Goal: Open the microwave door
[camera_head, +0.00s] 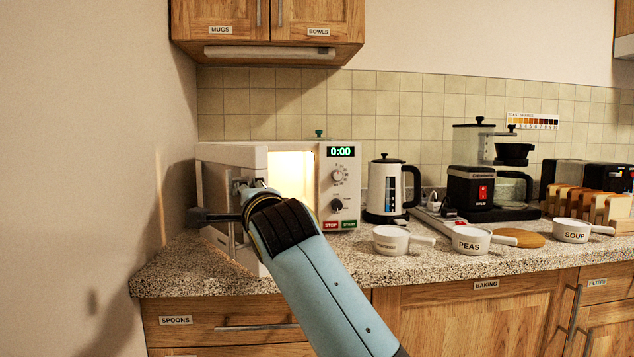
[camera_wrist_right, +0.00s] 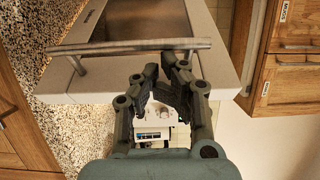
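The white microwave (camera_head: 340,165) stands on the counter at left in the head view, its display reading 0:00. Its door (camera_head: 256,255) is partly open, swung out toward me, and the lit interior (camera_head: 292,172) shows past the door's free edge. My right gripper (camera_head: 240,186) is in front of the door and hides part of it. In the right wrist view, the metal handle bar (camera_wrist_right: 110,48) crosses the door's outer face (camera_wrist_right: 195,20). My right gripper (camera_wrist_right: 168,66) has a gap between its fingertips, close to the bar, with nothing visible between them. My left gripper is in neither view.
A white kettle (camera_head: 390,188), a coffee maker (camera_head: 478,185) and several white labelled pots, one marked PEAS (camera_head: 470,240), stand right of the microwave. The wall (camera_head: 110,110) is close on the left. A wall cabinet (camera_head: 270,25) hangs above.

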